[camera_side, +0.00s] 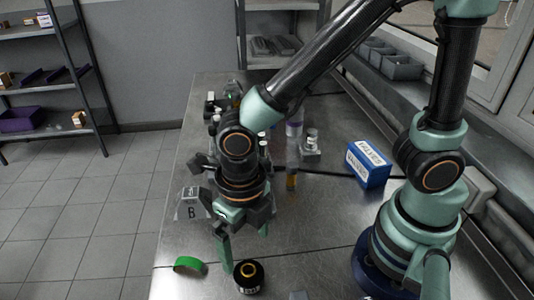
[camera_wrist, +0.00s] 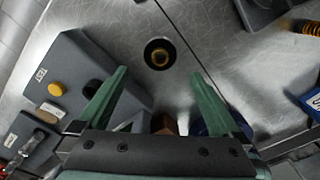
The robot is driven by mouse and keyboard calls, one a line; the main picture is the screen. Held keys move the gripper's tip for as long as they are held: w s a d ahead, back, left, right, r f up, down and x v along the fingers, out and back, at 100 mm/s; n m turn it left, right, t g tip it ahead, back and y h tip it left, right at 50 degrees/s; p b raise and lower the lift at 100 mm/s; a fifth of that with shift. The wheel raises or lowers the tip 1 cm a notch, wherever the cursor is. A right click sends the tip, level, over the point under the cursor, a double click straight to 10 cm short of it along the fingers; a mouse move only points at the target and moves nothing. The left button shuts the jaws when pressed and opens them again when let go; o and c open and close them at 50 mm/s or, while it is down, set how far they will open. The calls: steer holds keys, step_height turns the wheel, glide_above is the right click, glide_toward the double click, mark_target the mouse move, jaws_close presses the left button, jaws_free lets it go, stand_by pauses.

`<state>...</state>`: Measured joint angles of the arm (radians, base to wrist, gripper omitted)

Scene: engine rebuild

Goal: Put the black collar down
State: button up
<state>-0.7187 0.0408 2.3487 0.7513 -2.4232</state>
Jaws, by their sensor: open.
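The black collar (camera_side: 248,284) is a short round black piece with a gold-coloured centre and pale marks on its side. It stands on the metal table near the front edge of the side view. In the wrist view the collar (camera_wrist: 149,58) shows from above, beyond my fingertips and roughly centred between them. My gripper (camera_side: 245,250) has its green fingers spread apart and pointing down beside and above the collar. The wrist view also shows the open, empty gripper (camera_wrist: 160,73). A clear gap shows between each finger and the collar there.
A green curved piece (camera_side: 188,263) lies left of the collar. A blue labelled box (camera_side: 368,165) stands at right. A grey block (camera_wrist: 68,62) with a yellow disc is at left in the wrist view. An orange spring (camera_wrist: 305,29) lies upper right. Bare table surrounds the collar.

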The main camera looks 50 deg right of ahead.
steer(key=w+d+r+m+t, duration=0.2)
steer(key=d+r+m, duration=0.5)
steer(key=m, duration=1.1)
steer(key=w+d+r+m+t, duration=0.3)
steer(key=d+r+m, duration=0.4)
steer(key=d+m, duration=0.5)
steer(key=w+m, duration=0.1)
steer(key=m, duration=0.5)
steer(key=shift+d+r+t, duration=0.3)
steer(key=shift+d+r, duration=0.1)
